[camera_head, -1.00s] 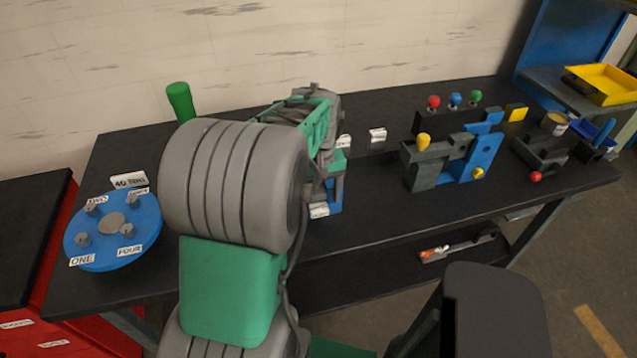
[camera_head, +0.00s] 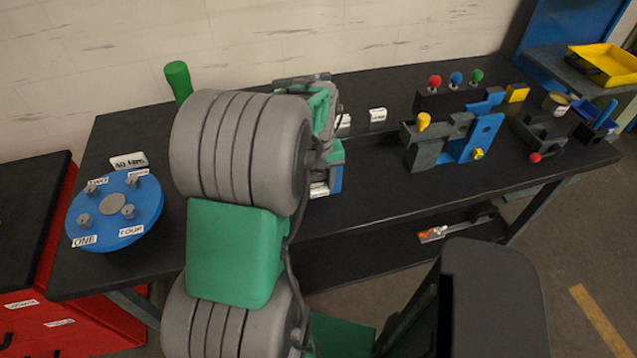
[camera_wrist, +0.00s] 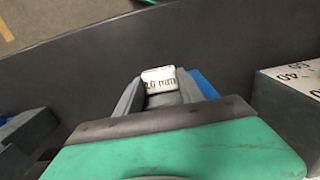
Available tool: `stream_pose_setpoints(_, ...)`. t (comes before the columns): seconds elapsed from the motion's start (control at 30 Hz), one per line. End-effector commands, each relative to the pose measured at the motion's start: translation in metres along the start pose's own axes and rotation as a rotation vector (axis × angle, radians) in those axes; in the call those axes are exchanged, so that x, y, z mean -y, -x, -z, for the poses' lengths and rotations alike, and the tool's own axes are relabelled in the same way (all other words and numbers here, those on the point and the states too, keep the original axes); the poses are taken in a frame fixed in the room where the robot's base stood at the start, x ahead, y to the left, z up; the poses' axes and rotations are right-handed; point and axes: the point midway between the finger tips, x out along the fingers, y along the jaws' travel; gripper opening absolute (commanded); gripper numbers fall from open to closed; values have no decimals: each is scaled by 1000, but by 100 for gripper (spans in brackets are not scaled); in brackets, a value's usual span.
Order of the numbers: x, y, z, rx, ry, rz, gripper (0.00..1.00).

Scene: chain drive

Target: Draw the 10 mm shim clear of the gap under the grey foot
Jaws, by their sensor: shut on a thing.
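In the wrist view my gripper (camera_wrist: 160,90) is shut, with its grey fingers around a small piece that has a white label (camera_wrist: 160,78). The label ends in "0 mm"; its first digit is hard to read. I take this piece to be the shim. A blue part (camera_wrist: 204,84) shows just right of the fingers. In the head view my arm covers most of this spot; only a white label (camera_head: 319,190) and a blue part (camera_head: 336,180) show beside it. I cannot make out the grey foot or the gap, nor whether the shim is clear of it.
On the dark bench (camera_head: 375,190) are a blue disc (camera_head: 90,222) at left and a grey and blue fixture (camera_head: 484,138) at right. Bare bench lies between my arm and that fixture.

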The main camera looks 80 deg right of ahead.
Motion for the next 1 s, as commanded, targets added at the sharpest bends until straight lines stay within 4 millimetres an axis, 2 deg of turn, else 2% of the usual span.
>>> stream_pose_setpoints(0.03,0,0,0,0,1,0,26)
stream_pose_setpoints(0.37,0,0,0,0,1,0,0)
stream_pose_setpoints(0.67,0,0,-1,-1,1,0,0)
stream_pose_setpoints(1.0,0,1,-20,0,0,0,0)
